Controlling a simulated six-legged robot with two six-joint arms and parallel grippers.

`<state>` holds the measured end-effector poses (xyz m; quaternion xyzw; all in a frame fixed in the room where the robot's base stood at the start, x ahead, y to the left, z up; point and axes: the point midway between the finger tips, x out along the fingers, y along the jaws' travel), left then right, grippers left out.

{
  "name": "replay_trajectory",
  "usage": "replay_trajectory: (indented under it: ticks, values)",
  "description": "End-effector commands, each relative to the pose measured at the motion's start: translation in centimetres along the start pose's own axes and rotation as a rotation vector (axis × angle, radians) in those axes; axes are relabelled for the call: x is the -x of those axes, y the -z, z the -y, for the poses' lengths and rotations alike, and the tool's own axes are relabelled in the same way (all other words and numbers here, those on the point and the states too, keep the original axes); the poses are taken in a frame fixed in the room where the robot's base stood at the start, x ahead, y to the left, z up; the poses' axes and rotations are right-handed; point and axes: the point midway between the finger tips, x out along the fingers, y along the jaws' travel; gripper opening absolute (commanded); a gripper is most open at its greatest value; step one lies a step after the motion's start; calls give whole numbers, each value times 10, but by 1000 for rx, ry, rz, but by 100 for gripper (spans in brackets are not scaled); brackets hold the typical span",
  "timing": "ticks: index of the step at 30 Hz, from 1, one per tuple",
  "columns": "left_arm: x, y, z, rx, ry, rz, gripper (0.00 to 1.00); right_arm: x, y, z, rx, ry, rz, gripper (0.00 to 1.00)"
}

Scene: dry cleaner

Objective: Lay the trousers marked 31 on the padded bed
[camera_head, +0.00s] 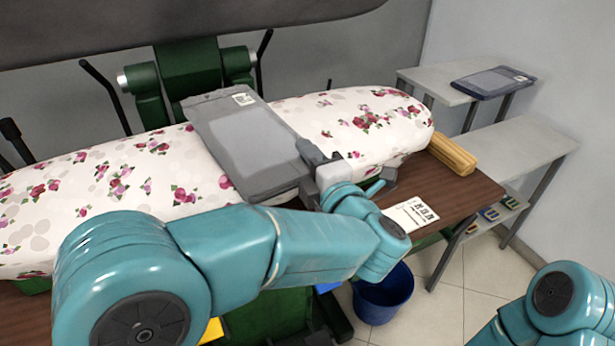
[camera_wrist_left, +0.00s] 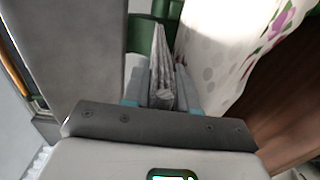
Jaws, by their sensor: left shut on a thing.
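Grey folded trousers (camera_head: 236,140) with a small white tag are flat over the middle of the flowered padded bed (camera_head: 120,180). I cannot read the tag's number, nor tell whether the whole cloth touches the bed. My left gripper (camera_head: 314,158) is shut on the trousers' right edge. In the left wrist view the folded cloth (camera_wrist_left: 161,70) stands between the fingers of my left gripper (camera_wrist_left: 161,97), with the flowered bed (camera_wrist_left: 215,65) beside it. My right arm shows at the lower right; its gripper is outside the picture.
Another dark folded garment (camera_head: 493,82) lies on a grey shelf (camera_head: 452,93) at the right. A yellow roll (camera_head: 452,154) and a printed card (camera_head: 411,213) lie on the brown board (camera_head: 462,190). A blue bucket (camera_head: 384,296) stands on the floor. The bed's right end is bare.

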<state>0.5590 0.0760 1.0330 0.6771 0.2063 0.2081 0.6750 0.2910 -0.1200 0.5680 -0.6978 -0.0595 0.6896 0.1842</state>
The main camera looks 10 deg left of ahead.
Motion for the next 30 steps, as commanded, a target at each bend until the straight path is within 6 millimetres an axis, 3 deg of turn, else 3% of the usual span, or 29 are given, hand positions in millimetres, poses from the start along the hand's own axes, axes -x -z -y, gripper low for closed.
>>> replay_trajectory:
  ticks: [7, 20, 21, 22, 30]
  values:
    - [0, 0, 37, -4, -1, 1, 0, -4, 0, -1, 0, 0, 0, 0]
    - [0, 0, 43, 0, -2, 1, 0, -9, 0, -3, 0, 0, 0, 0]
    - [0, 0, 42, -1, 2, 1, 40, -7, 0, -2, 0, 0, 0, 0]
    - [0, 0, 42, -1, 2, 1, 50, -7, 0, -2, 0, 0, 0, 0]
    - [0, 0, 42, -1, 2, 1, 52, -6, 0, -2, 0, 0, 0, 0]
